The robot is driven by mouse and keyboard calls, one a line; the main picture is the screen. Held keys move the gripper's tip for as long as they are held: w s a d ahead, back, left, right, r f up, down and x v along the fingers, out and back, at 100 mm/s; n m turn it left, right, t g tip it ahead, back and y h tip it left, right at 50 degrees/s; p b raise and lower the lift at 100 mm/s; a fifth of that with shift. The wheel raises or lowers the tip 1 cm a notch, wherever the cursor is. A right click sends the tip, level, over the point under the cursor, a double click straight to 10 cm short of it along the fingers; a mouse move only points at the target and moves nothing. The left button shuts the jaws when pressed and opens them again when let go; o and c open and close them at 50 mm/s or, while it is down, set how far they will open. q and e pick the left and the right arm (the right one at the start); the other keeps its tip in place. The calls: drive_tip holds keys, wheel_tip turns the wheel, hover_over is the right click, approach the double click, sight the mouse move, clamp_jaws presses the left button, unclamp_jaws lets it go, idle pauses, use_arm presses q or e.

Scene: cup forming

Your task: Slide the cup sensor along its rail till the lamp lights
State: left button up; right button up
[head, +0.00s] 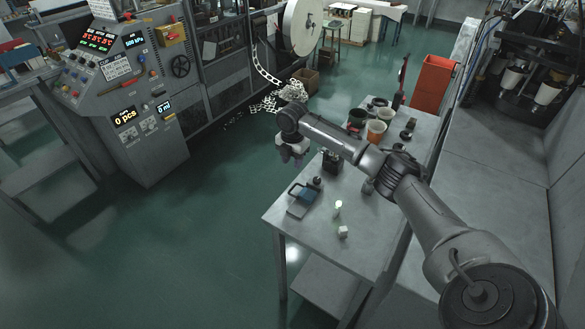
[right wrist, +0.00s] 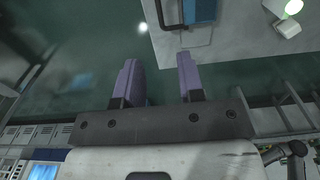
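I cannot make out for sure which part is the cup sensor or its rail. The machine console (head: 125,70) stands at the left of the head view, with lit displays, buttons and a yellow box (head: 170,35) on its face. A small pale green glowing lamp (head: 338,205) stands on the table; it also shows in the right wrist view (right wrist: 293,7). My right gripper (head: 292,151) hangs past the table's left edge, apart from the console. In the right wrist view its purple fingers (right wrist: 156,61) are apart with nothing between them. My left gripper is out of view.
The grey table (head: 285,218) carries a blue device with a dark handle (head: 303,195), a white block (head: 343,232) and several cups (head: 376,130). A red bin (head: 432,85) stands behind. Green floor (head: 215,215) between console and table is clear.

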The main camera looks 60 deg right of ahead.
drive_tip(key=shift+r, duration=0.85)
